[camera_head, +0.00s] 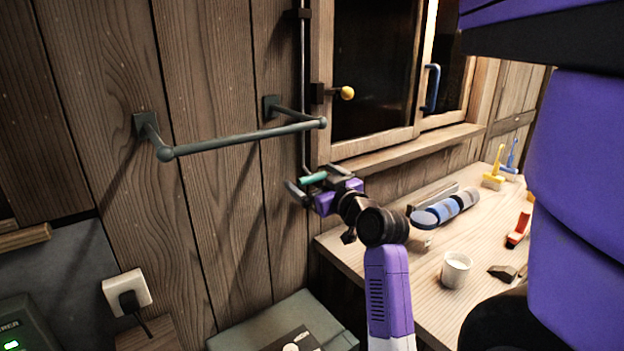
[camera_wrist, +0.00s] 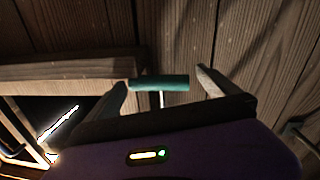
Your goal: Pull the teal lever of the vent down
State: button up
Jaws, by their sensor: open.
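My gripper (camera_head: 312,187) is open around the lever, one finger at each end. In the wrist view my gripper (camera_wrist: 164,84) shows gaps between its fingers and the lever, widest on the right. Whether anything touches is hard to tell.
A dark towel rail (camera_head: 240,140) juts from the wall to the left. The window sill (camera_head: 405,147) is close above and right of my gripper. A wooden table (camera_head: 390,265) with a white cup (camera_head: 456,270) and tools stands to the right. A grey-green box (camera_head: 285,325) is below.

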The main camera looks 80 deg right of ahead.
jog(key=b+v, duration=0.1)
jog(key=v, duration=0.6)
jog(key=shift+s, duration=0.1)
dwell(0.4)
